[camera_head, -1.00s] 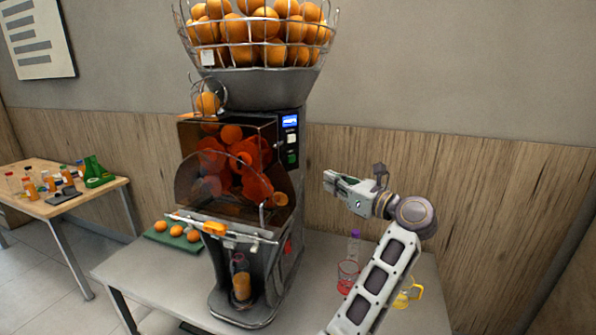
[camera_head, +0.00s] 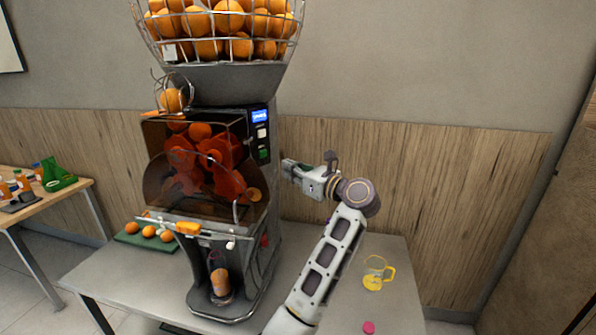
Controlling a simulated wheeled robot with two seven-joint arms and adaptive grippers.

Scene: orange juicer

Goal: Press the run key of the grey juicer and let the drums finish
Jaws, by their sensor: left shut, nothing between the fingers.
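The grey juicer (camera_head: 245,270) stands on a table, with a wire basket of oranges on top. Its side panel carries a lit blue display (camera_head: 260,116), a white key (camera_head: 262,132) and a green key (camera_head: 264,154). The picture does not show clearly which is the run key. Red-orange drums (camera_head: 205,165) show behind the dark clear cover. My left gripper (camera_head: 286,166) is shut and empty, just right of the panel at about the green key's height. It seems to be apart from the key. My right gripper is not in view.
A bottle (camera_head: 220,283) stands under the spout. A green board (camera_head: 146,240) with oranges lies left of the juicer. A yellow-handled glass mug (camera_head: 374,274) and a pink cap (camera_head: 369,327) are on the table at right. A side table (camera_head: 45,210) stands far left.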

